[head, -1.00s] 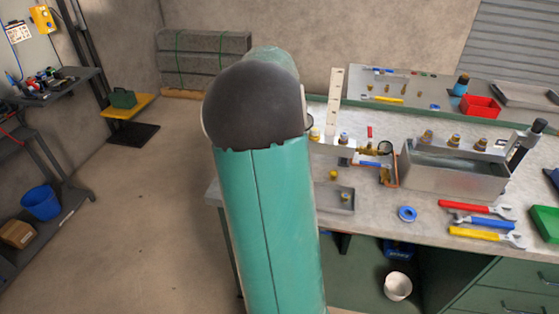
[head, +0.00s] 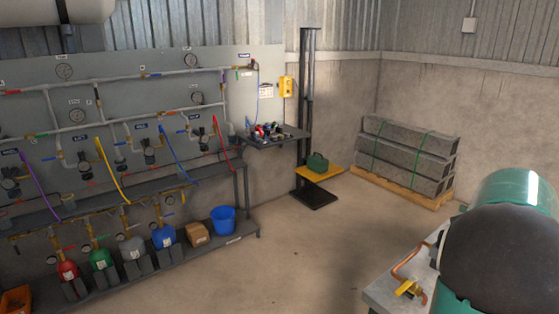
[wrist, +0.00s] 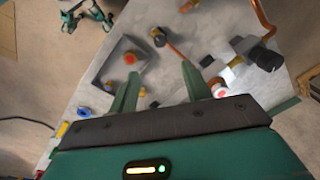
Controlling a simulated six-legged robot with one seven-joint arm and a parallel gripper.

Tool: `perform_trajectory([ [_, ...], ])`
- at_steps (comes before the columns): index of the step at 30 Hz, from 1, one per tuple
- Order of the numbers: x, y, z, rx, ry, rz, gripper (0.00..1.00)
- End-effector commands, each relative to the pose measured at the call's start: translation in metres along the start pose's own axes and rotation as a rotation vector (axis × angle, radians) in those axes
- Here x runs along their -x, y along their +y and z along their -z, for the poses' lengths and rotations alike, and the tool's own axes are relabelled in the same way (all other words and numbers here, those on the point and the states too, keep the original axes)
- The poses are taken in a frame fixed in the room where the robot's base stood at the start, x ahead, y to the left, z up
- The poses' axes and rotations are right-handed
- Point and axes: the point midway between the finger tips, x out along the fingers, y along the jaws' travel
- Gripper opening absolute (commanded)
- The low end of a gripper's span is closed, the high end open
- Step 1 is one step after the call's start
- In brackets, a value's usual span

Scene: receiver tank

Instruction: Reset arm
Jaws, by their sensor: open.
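My gripper (wrist: 157,90) shows in the wrist view with its two green fingers spread apart. Nothing is between the fingers. A copper pipe with a dark fitting (wrist: 262,55) is to the right. In the head view my green and black arm fills the lower right corner and the gripper itself is out of sight. A corner of the workbench (head: 385,292) shows beside the arm.
A wall panel of pipes and gauges (head: 130,110) stands at the left, with coloured cylinders and a blue bucket (head: 223,219) on its low shelf. A yellow stand (head: 319,174) and strapped grey blocks (head: 405,157) are at the back. The floor between is clear.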

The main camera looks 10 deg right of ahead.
Motion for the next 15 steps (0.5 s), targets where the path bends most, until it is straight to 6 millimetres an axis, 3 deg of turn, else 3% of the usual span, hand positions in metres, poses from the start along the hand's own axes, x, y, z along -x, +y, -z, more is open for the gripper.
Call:
perform_trajectory([
  [5, 0.011, -0.005, -0.033, 0.108, -0.008, 0.039, 0.48],
  [11, 0.036, -0.003, -0.127, 0.436, -0.010, 0.135, 0.48],
  [15, 0.050, 0.011, -0.195, 0.694, 0.010, 0.200, 0.48],
])
